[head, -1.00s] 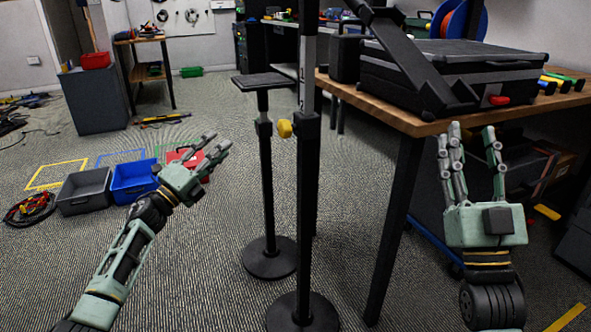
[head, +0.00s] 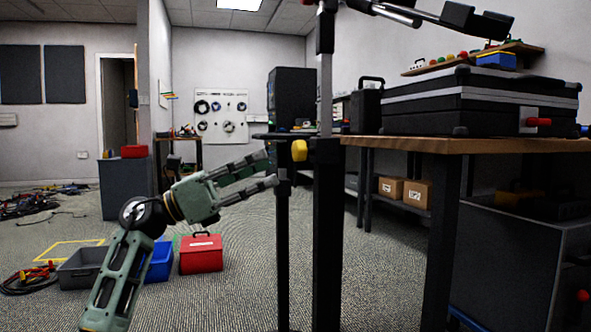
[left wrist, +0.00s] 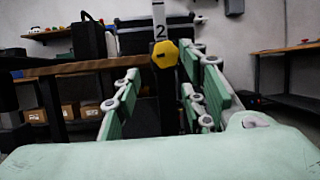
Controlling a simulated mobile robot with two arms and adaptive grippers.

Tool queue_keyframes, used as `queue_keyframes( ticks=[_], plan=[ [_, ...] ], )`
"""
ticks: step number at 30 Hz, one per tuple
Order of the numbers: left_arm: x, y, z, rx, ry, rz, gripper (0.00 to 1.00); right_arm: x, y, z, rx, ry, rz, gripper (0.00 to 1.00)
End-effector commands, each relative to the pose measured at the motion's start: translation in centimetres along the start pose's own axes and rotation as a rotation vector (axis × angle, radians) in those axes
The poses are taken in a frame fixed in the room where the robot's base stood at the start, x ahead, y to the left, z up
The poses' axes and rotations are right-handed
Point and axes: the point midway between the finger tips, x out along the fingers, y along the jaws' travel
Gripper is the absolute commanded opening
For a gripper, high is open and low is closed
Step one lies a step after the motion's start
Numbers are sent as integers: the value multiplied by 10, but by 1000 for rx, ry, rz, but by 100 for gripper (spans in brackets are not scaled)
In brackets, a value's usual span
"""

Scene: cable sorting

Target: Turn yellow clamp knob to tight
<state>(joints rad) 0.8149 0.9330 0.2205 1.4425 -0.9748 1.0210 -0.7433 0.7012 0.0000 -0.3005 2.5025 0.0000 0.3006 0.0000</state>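The yellow clamp knob (head: 299,150) sticks out from the left side of a black clamp collar on a dark upright post (head: 327,240). My left gripper (head: 271,169) is open and empty, its fingers pointing right toward the knob, a short gap away and slightly lower. In the left wrist view the knob (left wrist: 165,54) shows its hexagonal face between the spread fingers (left wrist: 168,65), below a pale scale strip marked 2 (left wrist: 159,20). Contact is not seen.
A wooden bench (head: 420,144) with a black case (head: 470,103) stands right of the post. A second thin stand (head: 283,230) is just left of the post. A red box (head: 201,254) and a grey bin (head: 80,268) lie on the floor at left.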

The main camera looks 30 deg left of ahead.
Motion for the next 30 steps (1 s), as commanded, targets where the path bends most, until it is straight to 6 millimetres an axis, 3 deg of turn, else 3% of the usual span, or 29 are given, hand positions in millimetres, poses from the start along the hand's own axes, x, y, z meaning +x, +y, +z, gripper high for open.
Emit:
queue_keyframes(
  ticks=[3, 12, 24, 30],
  plan=[
    [22, -1, 7, -3, -3, -3, 38, 17, 4, 7, 0, -1, 0, 40],
    [64, 0, 4, -4, -2, -2, 38, 39, 8, 15, 0, -3, 0, 40],
    [71, 0, 1, -4, -1, 0, 37, 40, 8, 15, 0, -3, 0, 40],
    [71, 0, 1, -4, -1, 1, 20, 40, 8, 15, 0, -3, 0, 40]
  ],
)
